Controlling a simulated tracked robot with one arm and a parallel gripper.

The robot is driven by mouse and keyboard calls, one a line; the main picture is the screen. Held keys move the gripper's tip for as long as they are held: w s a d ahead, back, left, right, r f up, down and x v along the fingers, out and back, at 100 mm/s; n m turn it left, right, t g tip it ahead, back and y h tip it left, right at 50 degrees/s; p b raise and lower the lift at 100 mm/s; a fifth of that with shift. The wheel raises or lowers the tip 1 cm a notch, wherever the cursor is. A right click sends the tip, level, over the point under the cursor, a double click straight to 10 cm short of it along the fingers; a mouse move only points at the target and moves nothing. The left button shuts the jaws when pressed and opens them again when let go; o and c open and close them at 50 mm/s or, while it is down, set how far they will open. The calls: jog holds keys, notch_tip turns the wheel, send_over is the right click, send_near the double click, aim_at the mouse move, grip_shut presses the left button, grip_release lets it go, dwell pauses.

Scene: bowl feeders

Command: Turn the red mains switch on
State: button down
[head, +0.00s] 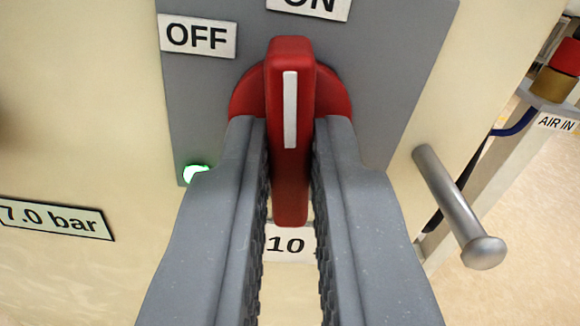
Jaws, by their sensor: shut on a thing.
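The red mains switch (290,60) sits on a grey plate (385,60) in the head view. Its handle stands upright, with its white line vertical and its top end toward the ON label (310,6). The OFF label (198,36) is at the upper left of the switch. My gripper (290,128) is shut on the red handle, one dark finger on each side. The fingers hide the lower sides of the round red base.
A green lamp (195,174) glows at the plate's lower left. A metal peg (455,205) sticks out to the right of my gripper. A "7.0 bar" label (55,217) is at left and a "10" label (290,244) below the handle. An AIR IN fitting (555,80) stands far right.

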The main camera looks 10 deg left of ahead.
jog(key=shift+s+d+f+m, duration=0.1)
jog(key=shift+f+m, duration=0.2)
jog(key=shift+m, duration=0.5)
jog(key=c, duration=1.5)
grip_release()
jog(key=shift+r, duration=0.15)
jog(key=p+v, duration=0.1)
jog(key=v, duration=1.2)
jog(key=shift+s+p, duration=0.3)
jog(key=shift+p, duration=0.1)
